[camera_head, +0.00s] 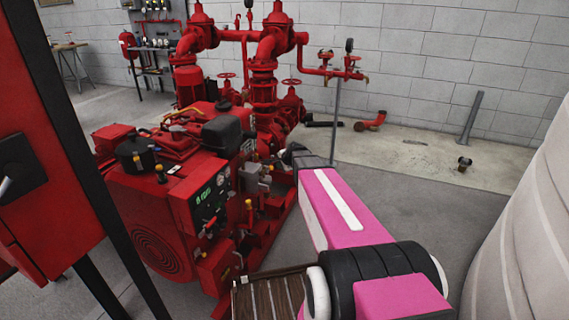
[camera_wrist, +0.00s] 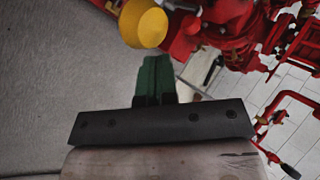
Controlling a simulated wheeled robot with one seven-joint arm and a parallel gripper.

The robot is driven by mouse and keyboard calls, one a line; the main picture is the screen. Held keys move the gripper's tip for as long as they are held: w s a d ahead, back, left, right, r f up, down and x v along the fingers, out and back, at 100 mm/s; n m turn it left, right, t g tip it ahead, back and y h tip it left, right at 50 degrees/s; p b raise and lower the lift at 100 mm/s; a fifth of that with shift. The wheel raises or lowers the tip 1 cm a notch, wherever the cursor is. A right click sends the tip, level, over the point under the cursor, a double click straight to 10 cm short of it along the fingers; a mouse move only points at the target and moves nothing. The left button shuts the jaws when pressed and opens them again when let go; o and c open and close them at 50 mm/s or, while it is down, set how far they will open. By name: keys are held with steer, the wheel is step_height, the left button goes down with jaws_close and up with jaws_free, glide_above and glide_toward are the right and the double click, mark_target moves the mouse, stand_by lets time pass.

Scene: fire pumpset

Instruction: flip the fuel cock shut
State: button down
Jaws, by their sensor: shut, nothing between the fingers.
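My gripper (camera_wrist: 156,66) shows in the wrist view as green fingers pressed together, with nothing between them. A round yellow knob (camera_wrist: 143,24) is just beyond the fingertips and slightly left; I see a small gap in the picture but cannot tell the depth. Red pump parts lie behind and right of it. In the head view the red pumpset (camera_head: 160,215) has several small yellow-topped fittings, one of them a yellow knob (camera_head: 249,204) on its near right side. I cannot tell for certain which is the fuel cock, or its position. My fingers are not clear in the head view.
A red cabinet (camera_head: 45,150) on dark legs stands close at the left. A large pale ribbed tank (camera_head: 525,230) stands at the right. Red pipes and valves (camera_head: 264,70) rise behind the engine. Grey floor (camera_head: 430,215) is clear between pumpset and tank.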

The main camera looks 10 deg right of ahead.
steer(key=shift+w+a+f, duration=0.35)
steer(key=shift+w, duration=0.45)
steer(key=shift+w+a+f, duration=0.3)
steer(key=shift+w, duration=0.5)
steer(key=shift+w+a+f, duration=0.35)
steer(key=shift+w, duration=0.45)
steer(key=shift+w+d+r+g, duration=0.1)
steer(key=shift+w+g, duration=0.1)
steer(key=shift+g, duration=0.1)
